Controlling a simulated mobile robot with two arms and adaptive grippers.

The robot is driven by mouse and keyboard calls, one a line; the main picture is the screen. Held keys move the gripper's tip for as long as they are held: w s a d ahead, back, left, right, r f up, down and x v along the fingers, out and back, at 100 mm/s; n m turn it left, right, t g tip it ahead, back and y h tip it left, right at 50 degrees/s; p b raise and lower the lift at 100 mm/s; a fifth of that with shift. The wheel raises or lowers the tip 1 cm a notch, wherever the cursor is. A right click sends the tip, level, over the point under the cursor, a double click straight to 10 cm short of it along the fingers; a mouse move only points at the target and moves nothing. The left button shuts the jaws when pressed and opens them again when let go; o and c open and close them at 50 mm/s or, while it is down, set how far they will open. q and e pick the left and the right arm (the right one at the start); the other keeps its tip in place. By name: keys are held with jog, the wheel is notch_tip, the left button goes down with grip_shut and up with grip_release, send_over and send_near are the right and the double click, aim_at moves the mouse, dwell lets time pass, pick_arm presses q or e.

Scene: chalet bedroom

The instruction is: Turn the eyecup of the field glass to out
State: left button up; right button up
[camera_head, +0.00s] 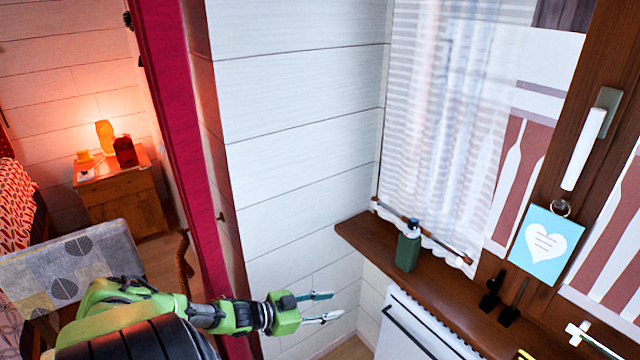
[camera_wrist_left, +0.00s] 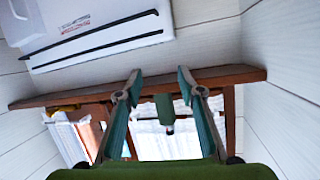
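The field glass (camera_head: 408,247) is a dark green upright body with a narrower dark top. It stands on the brown window sill (camera_head: 446,288), near the sill's left end. My left gripper (camera_head: 325,307) is open and empty, with two teal fingers. It is left of the field glass and apart from it, pointing right toward the sill. In the left wrist view the scene appears upside down. There the field glass (camera_wrist_left: 164,104) shows between and beyond the open fingers (camera_wrist_left: 159,74), its dark end downward. The eyecup's setting is too small to tell. My right gripper is not in view.
A white radiator (camera_head: 405,335) is below the sill. A sheer curtain (camera_head: 440,120) hangs behind the field glass. Small black items (camera_head: 492,290) and a blue heart card (camera_head: 546,245) are farther right. A white plank wall (camera_head: 300,130) stands left of the window.

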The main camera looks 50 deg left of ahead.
aim_at(410, 224)
pick_arm(q)
jog(key=shift+s+f+g+y, duration=0.15)
jog(key=shift+s+f, duration=0.3)
jog(key=shift+f, duration=0.25)
jog(key=shift+s+f+g+y, duration=0.15)
jog(key=shift+s+f, duration=0.25)
jog(key=shift+f, duration=0.25)
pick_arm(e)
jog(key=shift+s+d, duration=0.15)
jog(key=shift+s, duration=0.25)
pick_arm(q)
jog(key=shift+w+d+r, duration=0.1)
